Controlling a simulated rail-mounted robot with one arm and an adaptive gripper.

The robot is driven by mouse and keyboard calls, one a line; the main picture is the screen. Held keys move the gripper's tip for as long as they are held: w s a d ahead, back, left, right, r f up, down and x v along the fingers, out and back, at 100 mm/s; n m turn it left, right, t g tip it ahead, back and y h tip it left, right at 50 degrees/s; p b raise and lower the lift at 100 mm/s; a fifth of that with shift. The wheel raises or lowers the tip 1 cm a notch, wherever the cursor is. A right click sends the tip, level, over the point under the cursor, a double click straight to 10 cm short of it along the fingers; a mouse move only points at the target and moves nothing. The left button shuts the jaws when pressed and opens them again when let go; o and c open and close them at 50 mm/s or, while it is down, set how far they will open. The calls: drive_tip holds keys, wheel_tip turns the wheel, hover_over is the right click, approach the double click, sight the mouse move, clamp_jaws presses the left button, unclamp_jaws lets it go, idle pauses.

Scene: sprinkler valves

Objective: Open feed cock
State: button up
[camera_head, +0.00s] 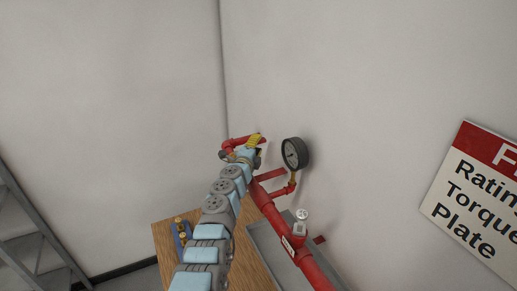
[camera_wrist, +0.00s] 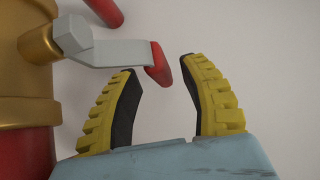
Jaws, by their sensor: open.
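In the wrist view a brass cock (camera_wrist: 40,42) on a red pipe (camera_wrist: 38,150) carries a grey lever (camera_wrist: 112,53) with a red end (camera_wrist: 160,66). The lever points to the right from a grey nut. I take this as the feed cock; no label shows on it. My gripper (camera_wrist: 159,65) is open, with the red end at the gap between its yellow, black-padded fingertips. I cannot tell whether either finger touches it. In the head view my gripper (camera_head: 255,141) is by the red pipework near the wall corner, and my arm hides most of the cock there.
A pressure gauge (camera_head: 294,153) stands close to the right of my gripper, on the red pipe (camera_head: 270,212). A small valve (camera_head: 301,222) with a round handle is nearer. A wooden tabletop (camera_head: 163,243) holds blue and brass fittings (camera_head: 181,232). A rating sign (camera_head: 475,195) is on the right wall.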

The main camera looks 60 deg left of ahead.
drive_tip(key=shift+w+a+f+b, duration=0.2)
drive_tip(key=shift+w+a+b, duration=0.2)
drive_tip(key=shift+b, duration=0.85)
drive_tip(key=shift+w+a+r+b, duration=0.1)
drive_tip(key=shift+w+a+b, duration=0.2)
drive_tip(key=shift+b, duration=0.85)
drive_tip(key=shift+w+r, duration=0.1)
clamp_jaws()
